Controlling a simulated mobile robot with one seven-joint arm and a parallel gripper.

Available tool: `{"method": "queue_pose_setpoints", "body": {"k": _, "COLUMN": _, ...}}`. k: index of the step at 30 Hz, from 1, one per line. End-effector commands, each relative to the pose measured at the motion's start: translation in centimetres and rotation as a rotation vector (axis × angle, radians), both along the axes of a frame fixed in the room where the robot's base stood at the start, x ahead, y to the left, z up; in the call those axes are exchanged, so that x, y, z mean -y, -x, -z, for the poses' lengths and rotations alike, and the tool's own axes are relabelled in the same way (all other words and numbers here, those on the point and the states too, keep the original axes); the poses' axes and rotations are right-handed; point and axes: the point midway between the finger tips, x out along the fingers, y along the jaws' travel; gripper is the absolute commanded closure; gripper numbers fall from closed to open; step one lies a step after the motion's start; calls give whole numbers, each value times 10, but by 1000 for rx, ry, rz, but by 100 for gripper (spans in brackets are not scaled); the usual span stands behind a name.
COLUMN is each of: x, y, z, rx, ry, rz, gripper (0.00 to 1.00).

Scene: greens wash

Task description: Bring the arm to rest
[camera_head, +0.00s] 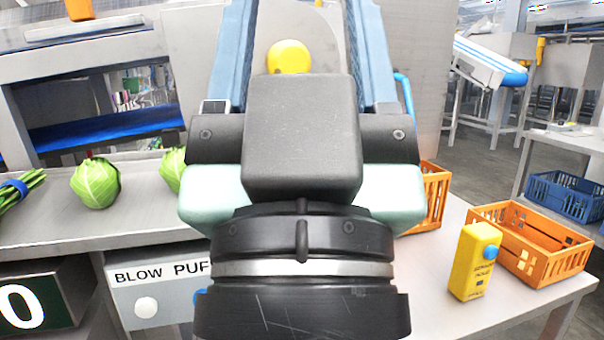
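My gripper (303,22) is in the middle of the view, seen from behind, pointing away from the camera. Its two long blue fingers stand wide apart, and their tips run out at the top edge. A yellow rounded thing (288,57) shows in the gap, touching neither finger in the picture; I cannot tell what it is or how far off it is. I see nothing gripped. My black wrist fills the lower middle and hides part of the bench behind it.
Green heads (95,184) (173,169) and a banded bundle (20,188) lie on the grey bench (140,222) at left, above a "BLOW PUF" panel (150,300). At right are a yellow box (474,262), orange crates (560,268) (434,196) and a blue crate (566,197) farther back.

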Motion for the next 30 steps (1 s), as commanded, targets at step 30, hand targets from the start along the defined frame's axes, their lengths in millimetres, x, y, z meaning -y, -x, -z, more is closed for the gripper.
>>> {"method": "queue_pose_setpoints", "body": {"k": 30, "x": -1, "y": -1, "z": -275, "rx": -4, "ry": 1, "rz": -2, "gripper": 38}}
